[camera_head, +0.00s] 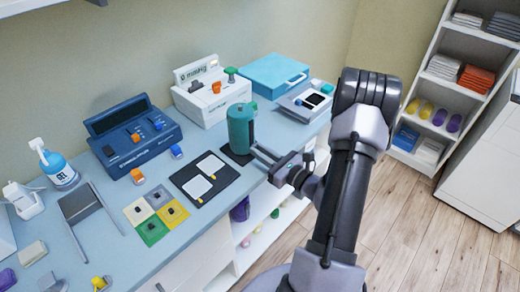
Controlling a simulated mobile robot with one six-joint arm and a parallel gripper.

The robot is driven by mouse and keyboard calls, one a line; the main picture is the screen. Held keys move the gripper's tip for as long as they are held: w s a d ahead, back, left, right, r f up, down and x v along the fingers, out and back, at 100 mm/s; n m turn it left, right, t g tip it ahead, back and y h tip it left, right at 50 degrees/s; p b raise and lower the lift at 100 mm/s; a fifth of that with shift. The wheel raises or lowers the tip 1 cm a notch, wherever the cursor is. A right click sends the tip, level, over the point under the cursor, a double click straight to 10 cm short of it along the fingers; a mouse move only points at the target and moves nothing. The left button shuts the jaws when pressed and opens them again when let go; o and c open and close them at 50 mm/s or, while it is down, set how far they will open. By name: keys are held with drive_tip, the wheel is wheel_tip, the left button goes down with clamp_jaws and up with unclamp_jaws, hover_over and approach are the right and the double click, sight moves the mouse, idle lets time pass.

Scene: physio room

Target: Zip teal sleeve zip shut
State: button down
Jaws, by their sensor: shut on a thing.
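The teal sleeve (238,132) stands upright as a cylinder on a dark mat (228,174) near the bench's front edge. My gripper (257,151) reaches in from the right, its fingertips at the sleeve's lower right side. It is shut on the sleeve's zip, at that side. The zip pull is too small and too covered by the fingers to make out, and I cannot tell how far the zip is closed.
A dark board with two white pads (205,178) lies left of the sleeve. A white device (212,103) and a blue device (134,138) stand behind. A teal case (272,74) and a grey device (305,103) lie farther right. The floor (440,225) at right is clear.

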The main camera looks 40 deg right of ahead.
drive_tip(key=c, duration=1.4)
unclamp_jaws()
drive_tip(key=shift+s, duration=0.1)
drive_tip(key=s+d+p, duration=0.1)
drive_tip(key=s+p, duration=0.3)
drive_tip(key=s, duration=1.3)
drive_tip(key=shift+d, duration=0.15)
